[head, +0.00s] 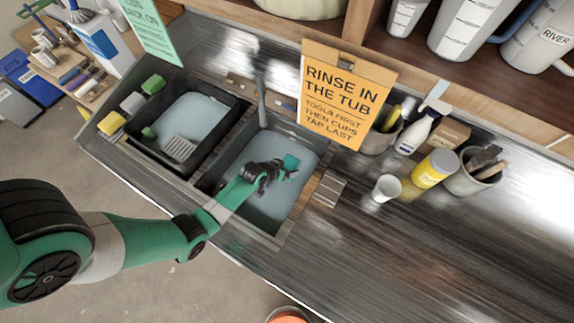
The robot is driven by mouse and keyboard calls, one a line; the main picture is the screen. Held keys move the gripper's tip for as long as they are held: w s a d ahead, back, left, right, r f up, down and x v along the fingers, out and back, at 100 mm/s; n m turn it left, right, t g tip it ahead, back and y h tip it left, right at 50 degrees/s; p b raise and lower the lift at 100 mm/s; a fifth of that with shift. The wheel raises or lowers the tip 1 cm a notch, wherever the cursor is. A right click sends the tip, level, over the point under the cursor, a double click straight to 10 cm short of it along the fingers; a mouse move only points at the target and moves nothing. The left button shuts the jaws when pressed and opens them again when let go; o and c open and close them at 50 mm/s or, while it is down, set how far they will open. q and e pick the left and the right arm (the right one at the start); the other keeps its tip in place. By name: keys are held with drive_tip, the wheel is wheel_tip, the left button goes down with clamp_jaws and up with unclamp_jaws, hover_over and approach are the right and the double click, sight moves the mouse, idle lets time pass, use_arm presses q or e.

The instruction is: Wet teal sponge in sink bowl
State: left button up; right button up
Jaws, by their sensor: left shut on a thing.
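The teal sponge (291,162) shows at the tips of my left gripper (283,173), which is shut on it. Sponge and gripper are over the right-hand sink bowl (254,228), which holds pale blue water. Whether the sponge touches the water I cannot tell. My left arm reaches in from the left across the front edge of the counter, and the gripper's dark body hides part of the water. My right gripper is not in view.
A dark tub (197,175) left of the bowl holds water and a slotted grey piece. Yellow, white and green sponges line its left rim. An orange sign (346,95) stands behind the bowl. A white cup (386,188) and yellow container (435,168) stand right; the front-right counter is clear.

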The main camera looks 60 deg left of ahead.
sight(291, 163)
use_arm(q)
wheel_tip(291, 163, down, 11)
drive_tip(key=b, duration=0.9)
drive_tip(key=shift+f, duration=0.1)
idle(0.8)
wheel_tip(291, 163, up, 15)
drive_tip(key=p, duration=1.4)
drive_tip(key=shift+p, duration=0.3)
wheel_tip(291, 163, up, 8)
drive_tip(key=p, duration=0.7)
drive_tip(key=shift+f, duration=0.2)
